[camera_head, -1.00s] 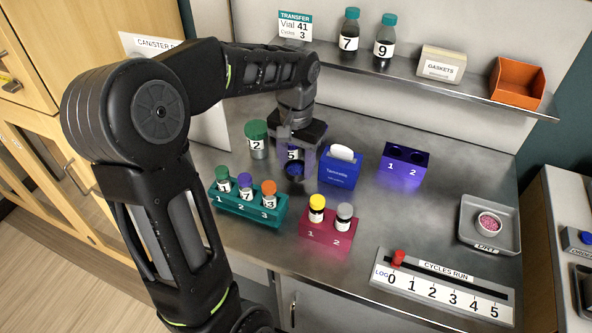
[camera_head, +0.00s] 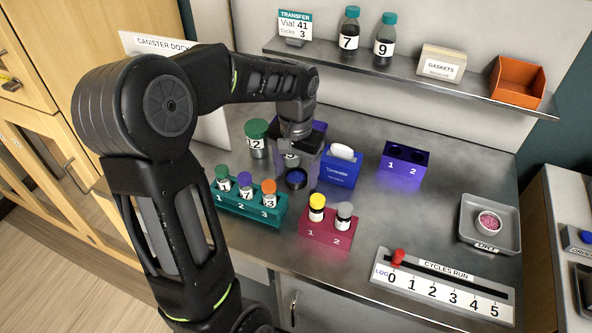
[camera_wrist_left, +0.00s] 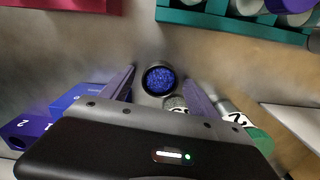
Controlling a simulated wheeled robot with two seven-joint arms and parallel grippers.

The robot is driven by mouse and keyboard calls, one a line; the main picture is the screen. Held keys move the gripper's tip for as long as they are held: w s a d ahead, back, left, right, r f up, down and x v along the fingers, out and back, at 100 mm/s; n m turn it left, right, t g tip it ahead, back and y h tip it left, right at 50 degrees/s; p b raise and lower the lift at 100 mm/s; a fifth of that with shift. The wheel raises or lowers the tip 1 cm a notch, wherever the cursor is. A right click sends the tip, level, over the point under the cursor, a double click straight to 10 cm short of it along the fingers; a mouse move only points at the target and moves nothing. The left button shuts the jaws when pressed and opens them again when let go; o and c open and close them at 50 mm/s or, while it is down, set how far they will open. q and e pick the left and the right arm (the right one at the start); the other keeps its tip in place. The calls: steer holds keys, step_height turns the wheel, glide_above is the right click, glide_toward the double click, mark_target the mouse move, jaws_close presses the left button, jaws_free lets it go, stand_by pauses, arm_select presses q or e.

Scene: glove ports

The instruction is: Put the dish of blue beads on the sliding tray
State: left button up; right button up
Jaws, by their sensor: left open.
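The dish of blue beads (camera_head: 296,179) is a small dark round dish on the steel bench, behind the teal rack. In the left wrist view the dish (camera_wrist_left: 160,79) lies between and just past the fingertips, with its blue beads facing the camera. My left gripper (camera_head: 298,163) is open and empty, pointing down close to the dish; I cannot tell whether a finger touches it. A grey tray (camera_head: 468,234) at the right holds a dish of pink beads (camera_head: 488,222); I cannot tell whether it is the sliding tray. My right gripper is out of view.
A green-lidded canister (camera_head: 257,140) and a numbered canister (camera_head: 291,160) stand close behind the gripper. A blue tissue box (camera_head: 339,172) is just right of it. The teal rack (camera_head: 250,208) and crimson rack (camera_head: 326,236) hold vials in front.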

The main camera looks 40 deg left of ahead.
mark_target(296, 180)
arm_select(q)
steer(key=shift+r, duration=0.1)
steer(key=shift+r, duration=0.2)
step_height(296, 180, up, 12)
stand_by(0.3)
steer(key=shift+f, duration=0.15)
steer(key=shift+c, duration=0.5)
